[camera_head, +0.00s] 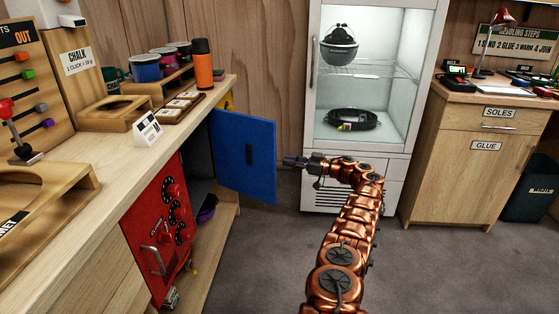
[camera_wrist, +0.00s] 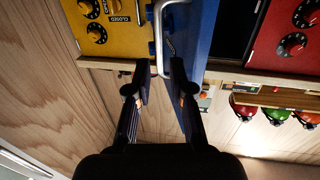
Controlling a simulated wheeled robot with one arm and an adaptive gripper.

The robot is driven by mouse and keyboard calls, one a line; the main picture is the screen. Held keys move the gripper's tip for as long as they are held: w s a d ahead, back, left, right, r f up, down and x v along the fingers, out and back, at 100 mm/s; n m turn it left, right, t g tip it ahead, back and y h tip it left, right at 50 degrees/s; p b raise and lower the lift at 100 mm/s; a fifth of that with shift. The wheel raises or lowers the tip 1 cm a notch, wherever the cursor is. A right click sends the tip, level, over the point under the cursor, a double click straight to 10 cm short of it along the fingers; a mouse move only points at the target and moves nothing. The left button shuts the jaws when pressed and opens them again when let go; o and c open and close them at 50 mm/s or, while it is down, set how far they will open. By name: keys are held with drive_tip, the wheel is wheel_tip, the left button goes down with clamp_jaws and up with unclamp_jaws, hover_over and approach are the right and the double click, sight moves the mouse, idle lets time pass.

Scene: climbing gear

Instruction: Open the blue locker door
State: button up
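The blue locker door (camera_head: 247,155) stands swung well out from the wooden counter's front, its inner face toward the head camera. The dark locker interior (camera_head: 198,150) shows beside it. In the wrist view the blue door (camera_wrist: 199,45) appears nearly edge-on, with a silver bar handle (camera_wrist: 158,38) on its side facing the yellow panel. My gripper (camera_head: 290,161) is just right of the door's free edge. In the wrist view my gripper (camera_wrist: 162,72) is open, its fingertips apart near the handle's end; contact cannot be told. The handle is hidden in the head view.
A red locker door (camera_head: 165,230) with dials is shut on the near side. A yellow panel (camera_wrist: 95,25) with dials is on the other side. A lit glass cabinet (camera_head: 365,85) stands behind my gripper. The grey floor (camera_head: 260,255) is open.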

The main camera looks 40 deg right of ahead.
drive_tip(key=shift+v, duration=2.9)
